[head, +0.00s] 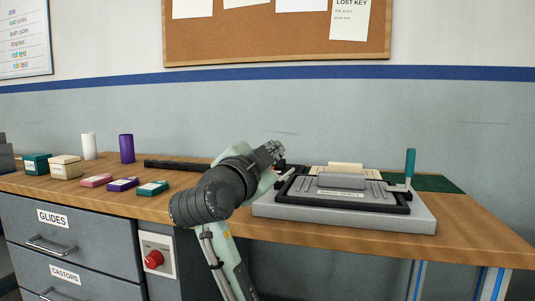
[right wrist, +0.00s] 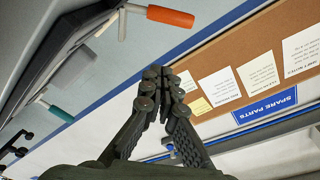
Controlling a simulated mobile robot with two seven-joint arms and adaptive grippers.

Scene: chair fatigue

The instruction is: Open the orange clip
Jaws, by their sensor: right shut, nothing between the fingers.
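The orange clip shows in the right wrist view as an orange handle (right wrist: 170,17) on a pale lever, at the top beside the fixture. In the head view I cannot make it out; my right arm covers the fixture's left end. The grey fixture (head: 340,214) with a dark frame lies on the bench, with a teal upright handle (head: 410,165) at its right end. My right gripper (head: 275,148) is shut and empty, above the fixture's left end. Its fingertips (right wrist: 162,72) are apart from the orange handle. My left gripper is not in view.
The wooden bench (head: 480,235) runs along the wall. At left stand small boxes (head: 66,167), a white cylinder (head: 89,146), a purple cylinder (head: 127,148) and several flat coloured blocks (head: 122,185). A red button (head: 153,259) is below the bench edge.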

